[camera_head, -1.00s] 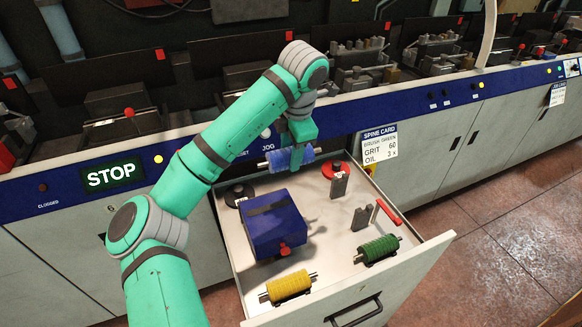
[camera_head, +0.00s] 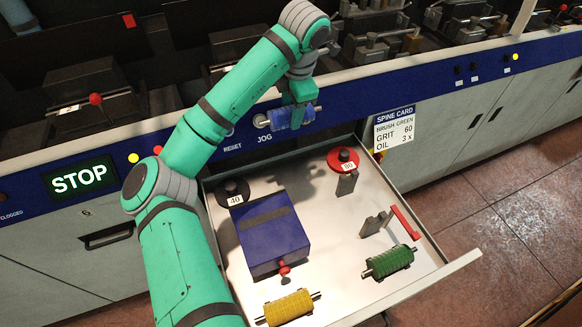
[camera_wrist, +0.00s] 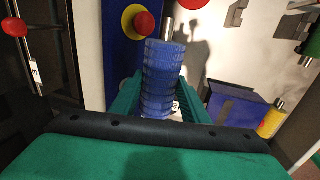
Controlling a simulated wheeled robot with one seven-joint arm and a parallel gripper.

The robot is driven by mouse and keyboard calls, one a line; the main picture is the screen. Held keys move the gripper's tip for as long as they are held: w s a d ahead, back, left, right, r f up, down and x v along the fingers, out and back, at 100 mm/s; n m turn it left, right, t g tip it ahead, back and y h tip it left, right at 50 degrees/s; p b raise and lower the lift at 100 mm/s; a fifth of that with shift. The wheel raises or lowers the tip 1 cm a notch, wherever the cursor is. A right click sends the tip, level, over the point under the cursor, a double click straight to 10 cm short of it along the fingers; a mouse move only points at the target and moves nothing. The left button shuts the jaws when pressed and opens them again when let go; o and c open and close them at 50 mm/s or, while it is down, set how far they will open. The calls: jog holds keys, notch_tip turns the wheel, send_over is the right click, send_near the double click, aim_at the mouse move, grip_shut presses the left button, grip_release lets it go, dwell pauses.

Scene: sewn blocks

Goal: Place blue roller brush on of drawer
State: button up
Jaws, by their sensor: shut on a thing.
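The blue roller brush (camera_head: 292,118) is a bristly cylinder on a metal shaft. My gripper (camera_head: 296,104) is shut on it and holds it up in front of the blue machine panel, above the drawer's back edge. The brush also shows in the wrist view (camera_wrist: 163,80), standing between the green fingers, which are partly hidden. The open drawer (camera_head: 328,222) has a pale floor and lies below and in front of the brush. The brush is apart from the drawer floor.
In the drawer are a blue box (camera_head: 270,238), a yellow roller brush (camera_head: 289,307), a green roller brush (camera_head: 389,262), a black disc (camera_head: 232,190), a red disc (camera_head: 342,158) and a red-handled tool (camera_head: 404,223). The middle of the drawer floor is bare.

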jog(key=s+x, duration=0.1)
jog(key=x, duration=0.5)
jog(key=s+d+x, duration=0.1)
jog(key=s+x, duration=0.1)
jog(key=x, duration=0.5)
jog(key=s+f+x, duration=0.1)
jog(key=x, duration=0.5)
jog(key=shift+s+d+f, duration=0.15)
jog(key=shift+d+f, duration=0.05)
jog(key=shift+f, duration=0.25)
jog(key=shift+d+f, duration=0.2)
jog(key=shift+f, duration=0.25)
jog(key=shift+s+x, duration=0.15)
jog(key=shift+x, duration=0.6)
jog(key=shift+s+x, duration=0.2)
jog(key=shift+x, duration=0.55)
jog(key=shift+f, duration=0.15)
jog(key=o, duration=1.2)
jog(key=shift+d, duration=0.1)
jog(key=shift+v, duration=6.1)
